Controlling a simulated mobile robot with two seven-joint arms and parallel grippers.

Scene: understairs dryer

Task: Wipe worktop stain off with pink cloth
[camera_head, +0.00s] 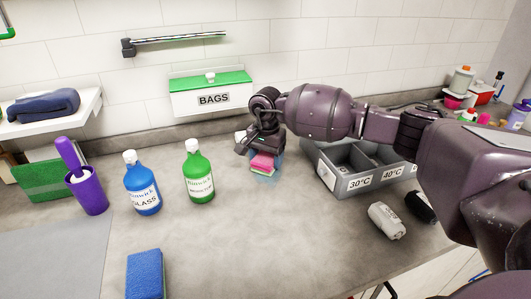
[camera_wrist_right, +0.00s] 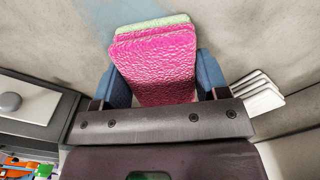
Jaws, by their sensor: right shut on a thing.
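My right gripper (camera_head: 262,158) is shut on the pink cloth (camera_head: 263,162), a folded pad with a pale green layer along its edge. In the right wrist view the pink cloth (camera_wrist_right: 155,60) sits between the two blue fingertips of the gripper (camera_wrist_right: 155,80). The cloth is down at the grey worktop (camera_head: 240,235); whether it presses on it is hard to tell. A faint bluish stain (camera_head: 266,176) shows around the cloth's front edge, and a bluish-grey smear (camera_wrist_right: 122,14) shows beyond it in the wrist view. The cloth hides part of it. My left gripper is not in view.
A grey bin (camera_head: 350,184) marked 30°C and 40°C stands right of the gripper. Green (camera_head: 199,172) and blue (camera_head: 142,184) bottles stand left. A blue sponge (camera_head: 146,274) lies in front. A BAGS box (camera_head: 212,98) is on the wall behind. The front middle worktop is clear.

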